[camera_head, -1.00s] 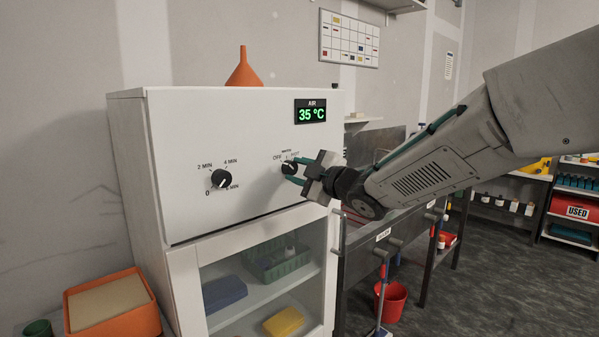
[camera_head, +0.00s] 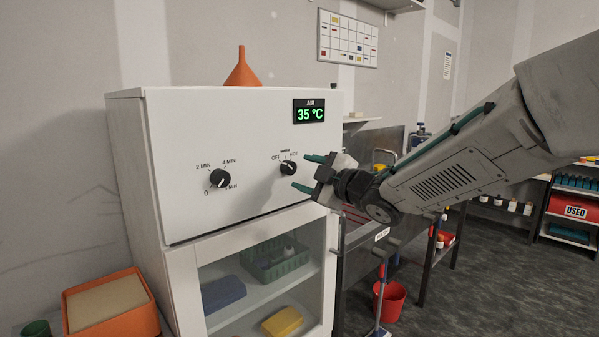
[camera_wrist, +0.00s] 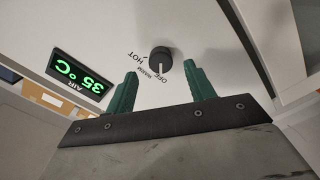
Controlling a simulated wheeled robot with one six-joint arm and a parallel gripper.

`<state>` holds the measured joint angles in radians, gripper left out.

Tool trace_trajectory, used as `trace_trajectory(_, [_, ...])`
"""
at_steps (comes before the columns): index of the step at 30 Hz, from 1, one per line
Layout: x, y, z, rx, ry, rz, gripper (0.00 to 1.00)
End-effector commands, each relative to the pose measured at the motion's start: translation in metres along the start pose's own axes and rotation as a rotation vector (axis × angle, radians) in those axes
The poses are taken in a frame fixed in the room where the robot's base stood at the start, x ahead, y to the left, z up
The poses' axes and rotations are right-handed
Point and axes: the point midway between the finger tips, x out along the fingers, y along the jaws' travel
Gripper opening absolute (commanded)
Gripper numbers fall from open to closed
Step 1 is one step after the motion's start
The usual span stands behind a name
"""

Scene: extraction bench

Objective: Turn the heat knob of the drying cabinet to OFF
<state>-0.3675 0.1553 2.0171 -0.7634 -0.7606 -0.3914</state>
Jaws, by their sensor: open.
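The heat knob (camera_head: 288,168) is a black dial on the upper right of the white drying cabinet's front panel (camera_head: 250,195), below the green 35 °C display (camera_head: 309,111). OFF, WARM and HOT are printed around it. In the wrist view, the white pointer line of the heat knob (camera_wrist: 160,58) points toward the OFF label. My gripper (camera_head: 307,172) is open and empty, just right of the knob and apart from it. In the wrist view, the green fingers of my gripper (camera_wrist: 160,72) stand apart, with the knob beyond the gap between them.
A second black knob (camera_head: 219,178), marked in minutes, is on the panel's left. An orange funnel (camera_head: 242,68) stands on the cabinet. An orange box (camera_head: 112,300) stands at lower left. A red bucket (camera_head: 390,301) is on the floor.

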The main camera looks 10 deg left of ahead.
Motion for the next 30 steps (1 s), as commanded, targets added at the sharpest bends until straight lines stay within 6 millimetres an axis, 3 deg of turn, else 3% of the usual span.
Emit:
trace_trajectory(3, [-0.022,0.001,0.000,0.000,-0.002,0.001,0.54])
trace_trajectory(9, [-0.042,0.001,0.000,0.001,0.000,0.001,0.54])
trace_trajectory(22, [-0.045,-0.002,0.005,0.015,-0.025,-0.009,0.54])
trace_trajectory(26, [-0.051,-0.015,0.040,0.089,-0.193,-0.047,0.54])
trace_trajectory(29, [-0.076,-0.035,0.080,0.203,-0.423,-0.085,0.54])
trace_trajectory(30, [-0.093,-0.040,0.094,0.254,-0.525,-0.092,0.54])
